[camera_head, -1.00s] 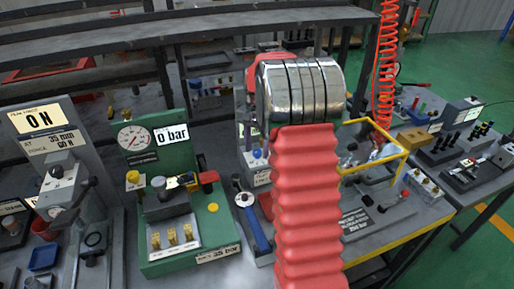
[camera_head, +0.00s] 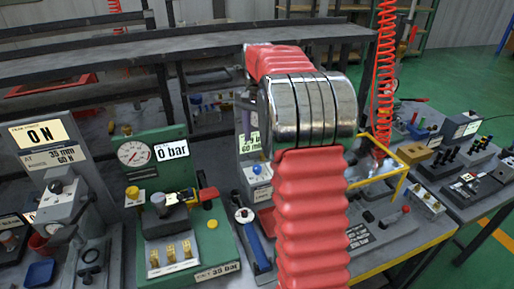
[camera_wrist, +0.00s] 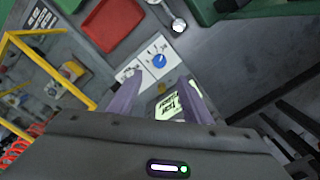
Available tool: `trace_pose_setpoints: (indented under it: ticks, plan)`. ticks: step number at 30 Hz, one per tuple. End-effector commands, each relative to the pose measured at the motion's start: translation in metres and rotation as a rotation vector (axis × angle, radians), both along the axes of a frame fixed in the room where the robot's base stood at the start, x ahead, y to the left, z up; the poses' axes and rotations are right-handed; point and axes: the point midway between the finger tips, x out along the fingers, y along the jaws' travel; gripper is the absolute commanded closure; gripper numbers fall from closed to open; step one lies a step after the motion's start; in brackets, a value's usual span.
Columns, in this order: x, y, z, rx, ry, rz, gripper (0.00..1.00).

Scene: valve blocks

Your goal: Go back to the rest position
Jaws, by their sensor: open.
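My gripper (camera_wrist: 160,92) shows in the wrist view with its two purple-grey fingers apart and nothing between them. Past the fingers are a panel with a blue knob (camera_wrist: 159,62) and a lit green-white display (camera_wrist: 168,105). In the head view my red-sleeved arm with its chrome joint rises in the middle and hides most of the gripper. The same blue knob (camera_head: 257,168) shows just left of the arm. I cannot tell the exact gap between the fingertips and the panel.
A green pressure station (camera_head: 185,240) with a gauge and "0 bar" display stands left of the arm. A grey press (camera_head: 62,200) reading "0 N" is farther left. A yellow frame (camera_head: 405,165) stands on the bench at right, near a coiled red hose (camera_head: 386,60).

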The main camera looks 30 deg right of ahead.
Motion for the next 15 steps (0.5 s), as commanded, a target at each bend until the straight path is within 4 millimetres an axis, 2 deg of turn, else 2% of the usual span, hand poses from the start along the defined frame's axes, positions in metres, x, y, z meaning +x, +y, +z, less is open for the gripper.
trace_pose_setpoints:
  ticks: [3, 6, 15]
  plan:
    - [0.0, 0.0, 0.013, 0.0, -0.001, 0.0, 0.55]
    - [0.0, 0.0, 0.019, 0.0, 0.0, 0.0, 0.55]
    - [0.0, 0.0, 0.02, 0.0, 0.0, 0.0, 0.55]
